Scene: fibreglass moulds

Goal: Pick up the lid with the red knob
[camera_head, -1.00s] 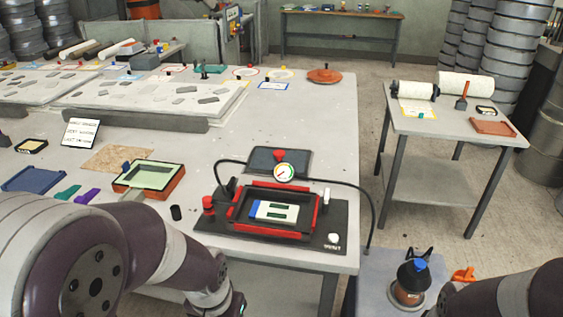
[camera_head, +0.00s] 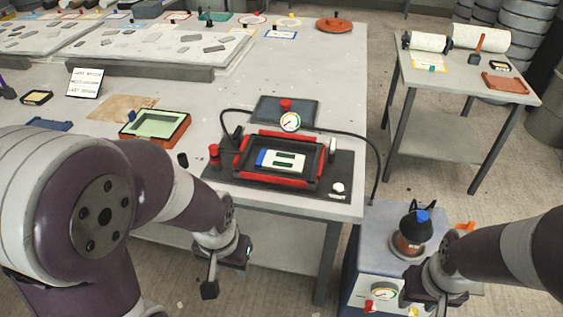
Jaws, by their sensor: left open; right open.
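The lid (camera_head: 268,106) is a flat dark grey rectangle with a red knob (camera_head: 286,105). It lies on the large table behind the black and red mould frame (camera_head: 243,158). A round pressure gauge (camera_head: 290,122) stands in front of it and hides part of its front edge. My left gripper (camera_head: 214,286) is open and empty, pointing down in front of the table's front edge, well short of the lid. My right gripper (camera_head: 424,300) is open at the lower right, in front of the low blue-grey unit, far from the lid. Its fingers are partly hidden.
A black hose (camera_head: 376,160) loops around the mould frame and down the table's right side. A dark bottle with a blue cap (camera_head: 411,235) stands on the low unit (camera_head: 375,225). A green tray in an orange frame (camera_head: 183,132) lies left. A side table (camera_head: 440,85) stands right.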

